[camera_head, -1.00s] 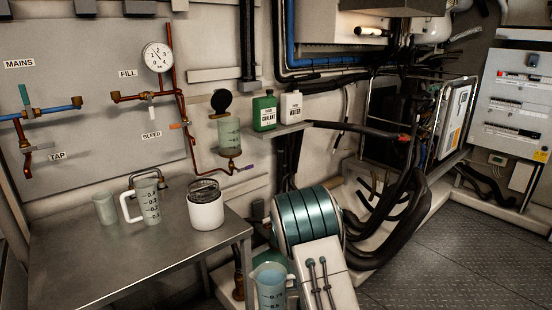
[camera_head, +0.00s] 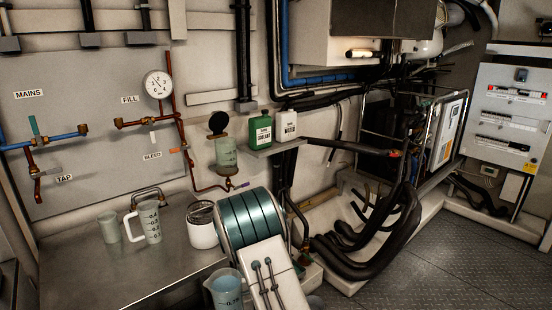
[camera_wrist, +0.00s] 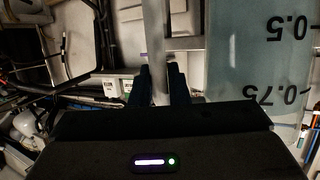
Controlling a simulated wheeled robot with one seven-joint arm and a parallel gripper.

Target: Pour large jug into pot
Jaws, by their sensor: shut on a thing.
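The large jug (camera_head: 228,292) is at the bottom edge of the head view, roughly upright, with bluish liquid in it; its base is cut off. In the wrist view the jug (camera_wrist: 258,75) fills the right side, its 0.5 and 0.75 marks upside down. My gripper (camera_wrist: 160,82) is shut on the jug's handle (camera_wrist: 157,40). A clear pot (camera_head: 226,152) with a brass base and a raised black lid (camera_head: 218,122) is on the back wall, apart from and above the jug; I take this as the task's pot.
A steel bench (camera_head: 85,262) holds a small cup (camera_head: 109,228), a small measuring jug (camera_head: 149,222) and a white canister (camera_head: 202,228). A shelf (camera_head: 275,147) carries a green bottle (camera_head: 259,133) and a white bottle (camera_head: 287,126). Copper pipe runs near the pot.

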